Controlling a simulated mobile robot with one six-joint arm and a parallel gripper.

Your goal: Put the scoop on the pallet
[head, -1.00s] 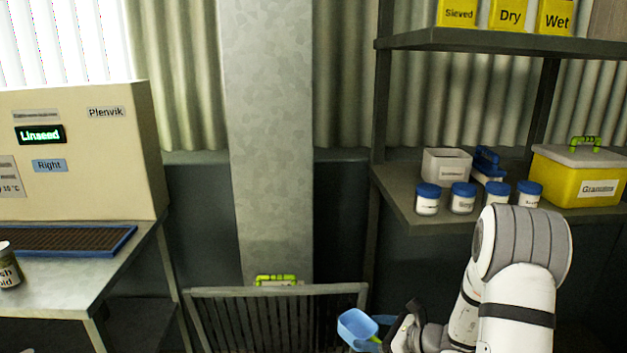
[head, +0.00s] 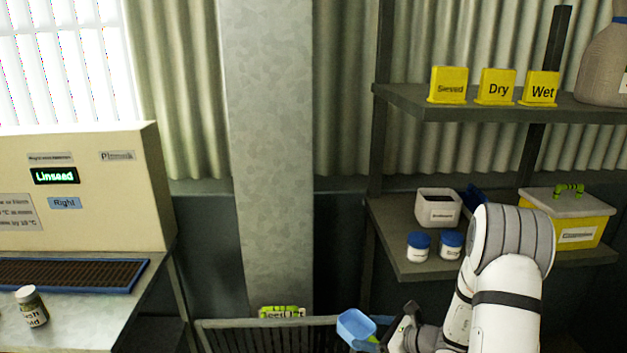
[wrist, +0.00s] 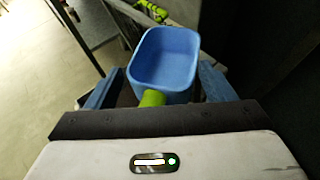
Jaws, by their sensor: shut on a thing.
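The scoop is a blue box-shaped cup (head: 355,325) with a green handle. In the wrist view its open, empty cup (wrist: 166,58) faces up and the green handle (wrist: 152,98) runs back between the jaws. My gripper (head: 382,338) is shut on the scoop by its handle; in the wrist view the blue fingers (wrist: 155,90) stand on either side of it. The scoop is in the air at the bottom of the head view, over or in front of a grey slatted frame (head: 265,338). I cannot make out a pallet for certain.
A dark shelf unit (head: 400,262) on the right holds a white bin (head: 438,208), blue-lidded jars (head: 418,247) and a yellow box (head: 585,232). A metal table (head: 90,320) with a jar (head: 31,307) is at left. A pillar (head: 270,150) stands between.

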